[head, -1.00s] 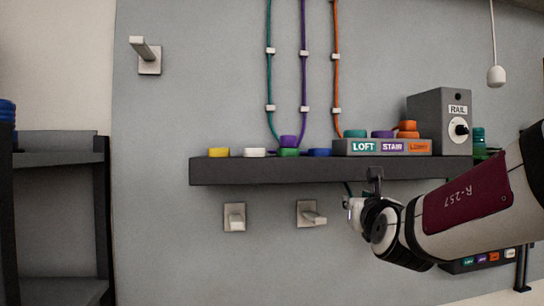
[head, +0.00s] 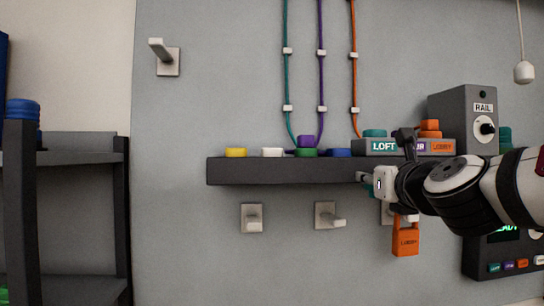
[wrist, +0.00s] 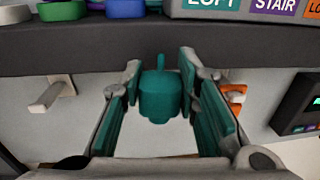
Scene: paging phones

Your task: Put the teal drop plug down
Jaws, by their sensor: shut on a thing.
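The teal drop plug (wrist: 160,95) sits between the finger pads of my gripper (wrist: 162,108) in the wrist view, its thin stem pointing up toward the dark shelf edge. In the head view my gripper (head: 372,182) is level with the front face of the dark shelf (head: 285,172), near its right part. The fingers are shut on the plug, which is mostly hidden there by the gripper. The LOFT label block (head: 383,147) stands on the shelf just above the gripper, with a teal cap (head: 375,133) on top.
Yellow (head: 236,153), white (head: 272,152), green (head: 306,153) and blue (head: 339,153) caps line the shelf. A grey RAIL box (head: 462,115) stands at right. Pegs (head: 326,216) stick out below the shelf. An orange LOBBY piece (head: 405,240) hangs under my arm. A dark rack (head: 75,210) is at left.

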